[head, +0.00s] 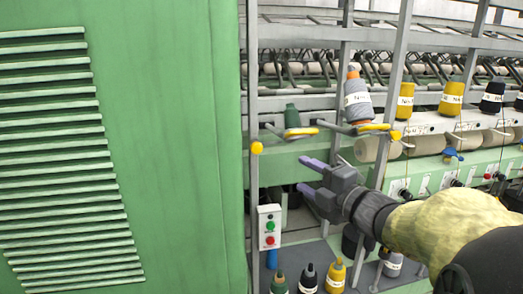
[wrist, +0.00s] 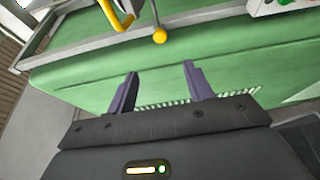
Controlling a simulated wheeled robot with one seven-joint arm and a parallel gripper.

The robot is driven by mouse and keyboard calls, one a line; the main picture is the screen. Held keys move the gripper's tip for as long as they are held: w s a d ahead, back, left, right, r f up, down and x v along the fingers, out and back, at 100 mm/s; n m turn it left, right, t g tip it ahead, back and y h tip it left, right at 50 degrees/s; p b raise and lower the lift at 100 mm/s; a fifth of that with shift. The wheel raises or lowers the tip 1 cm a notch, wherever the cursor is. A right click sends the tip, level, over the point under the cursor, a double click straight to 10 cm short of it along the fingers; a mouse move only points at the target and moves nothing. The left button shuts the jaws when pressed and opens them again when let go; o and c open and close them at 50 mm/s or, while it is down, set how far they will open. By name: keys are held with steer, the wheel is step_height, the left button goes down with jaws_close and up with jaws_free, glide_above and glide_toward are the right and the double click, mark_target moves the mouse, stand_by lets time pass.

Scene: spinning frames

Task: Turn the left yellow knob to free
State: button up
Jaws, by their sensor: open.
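The left yellow knob (head: 256,147) is a small ball on the grey upright post beside the green cabinet. In the wrist view a yellow ball knob (wrist: 159,36), seemingly the same one, lies beyond and between my fingertips. My gripper (head: 308,176) is open and empty, its purple fingers pointing left towards the post, a little lower than the knob. In the wrist view my gripper (wrist: 160,70) has both fingers spread, apart from the knob. Which setting the knob is at cannot be told.
A yellow-edged holder (head: 300,132) sits right of the knob; a second yellow knob (head: 395,135) is farther right. A button box (head: 269,227) stands below the knob. The green cabinet (head: 170,150) bounds the left. Several thread cones stand below and on the shelf.

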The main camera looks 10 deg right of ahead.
mark_target(258, 149)
steer(key=p+x, duration=0.6)
steer(key=x, duration=1)
steer(key=shift+w+a+r+p, duration=0.1)
steer(key=shift+w+a+p, duration=0.05)
steer(key=shift+w+p, duration=0.15)
steer(key=shift+w+a, duration=0.15)
steer(key=shift+w, duration=0.25)
steer(key=c, duration=1)
